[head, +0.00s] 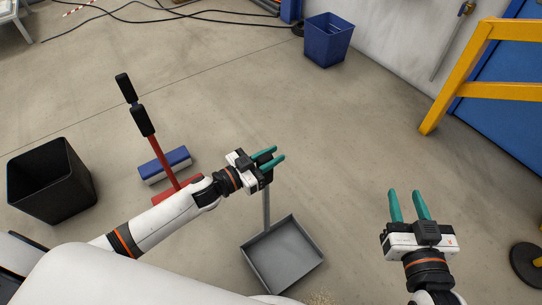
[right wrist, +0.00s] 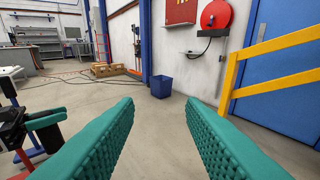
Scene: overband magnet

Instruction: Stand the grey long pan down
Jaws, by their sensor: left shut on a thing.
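The grey long pan (head: 283,257) is low in front of me in the head view, its tray open side up and its thin handle rising to my left gripper (head: 278,156). My left gripper is shut on the upper part of the handle, which is mostly hidden by the gripper. I cannot tell whether the tray touches the floor. My right gripper (head: 407,206) is open and empty, to the right of the pan; its two teal fingers stand apart in the right wrist view (right wrist: 160,125).
A red-handled tool (head: 158,155) and a blue-and-white block (head: 165,165) are left of my left gripper. A black bin (head: 50,180) stands far left, a blue bin (head: 328,42) at the back. A yellow barrier (head: 468,75) is at right. Middle floor is clear.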

